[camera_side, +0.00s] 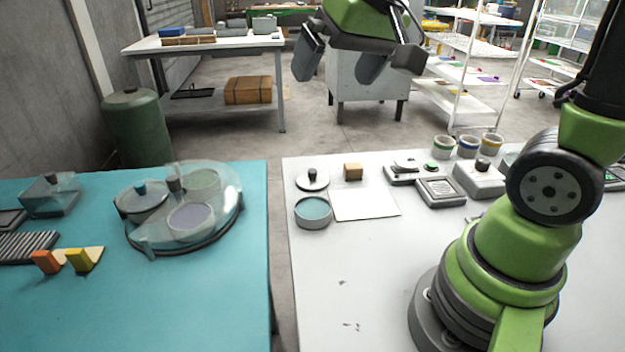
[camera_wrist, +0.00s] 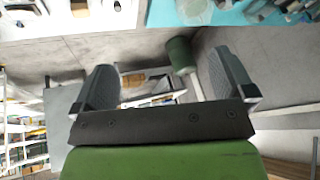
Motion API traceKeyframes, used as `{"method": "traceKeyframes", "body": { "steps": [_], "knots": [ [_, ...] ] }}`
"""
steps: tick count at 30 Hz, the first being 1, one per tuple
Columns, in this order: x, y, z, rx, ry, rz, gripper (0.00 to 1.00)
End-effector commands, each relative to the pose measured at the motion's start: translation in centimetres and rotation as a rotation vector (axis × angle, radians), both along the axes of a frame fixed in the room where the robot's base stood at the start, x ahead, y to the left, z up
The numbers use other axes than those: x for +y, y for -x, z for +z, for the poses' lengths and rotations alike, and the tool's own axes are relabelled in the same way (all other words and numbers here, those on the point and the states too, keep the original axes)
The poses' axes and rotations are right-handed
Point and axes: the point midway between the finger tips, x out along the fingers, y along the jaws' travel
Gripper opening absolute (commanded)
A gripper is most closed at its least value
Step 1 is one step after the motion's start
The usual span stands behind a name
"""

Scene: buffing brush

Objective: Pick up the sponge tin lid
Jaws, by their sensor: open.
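The sponge tin lid (camera_side: 312,181), a pale disc with a dark knob, lies on the white table in the side view. Just in front of it stands the round grey sponge tin (camera_side: 312,213), open, with a teal sponge inside. My gripper (camera_side: 337,78) is high above and beyond the table, well apart from the lid. Its two fingers are spread with nothing between them. The open fingers also show in the wrist view (camera_wrist: 163,65). I cannot make out the lid in the wrist view.
A wooden block (camera_side: 353,172) and a white sheet (camera_side: 365,203) lie right of the lid. Grey devices (camera_side: 440,192) and several small jars (camera_side: 468,147) stand farther right. A teal table (camera_side: 200,290) with a clear-domed device (camera_side: 205,210) is left, across a gap.

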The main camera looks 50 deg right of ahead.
Motion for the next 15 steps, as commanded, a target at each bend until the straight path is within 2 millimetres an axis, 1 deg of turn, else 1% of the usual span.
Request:
{"method": "traceKeyframes", "body": {
  "steps": [1, 3, 5, 6, 8, 10, 12, 15],
  "knots": [
    [-1.1, -1.8, -1.3, 0.033, 0.013, -0.010, 1.00],
    [-2.5, -4.1, -3.0, 0.062, 0.033, -0.018, 1.00],
    [-3.8, -5.9, -4.7, 0.088, 0.050, -0.023, 1.00],
    [-4.7, -6.9, -6.0, 0.106, 0.060, -0.026, 1.00],
    [-6.0, -8.4, -8.2, 0.133, 0.073, -0.029, 1.00],
    [-7.6, -9.7, -10.8, 0.163, 0.087, -0.031, 1.00],
    [-8.9, -10.7, -13.4, 0.188, 0.097, -0.032, 1.00],
    [-10.4, -11.5, -16.6, 0.217, 0.108, -0.031, 1.00]
  ]
}}
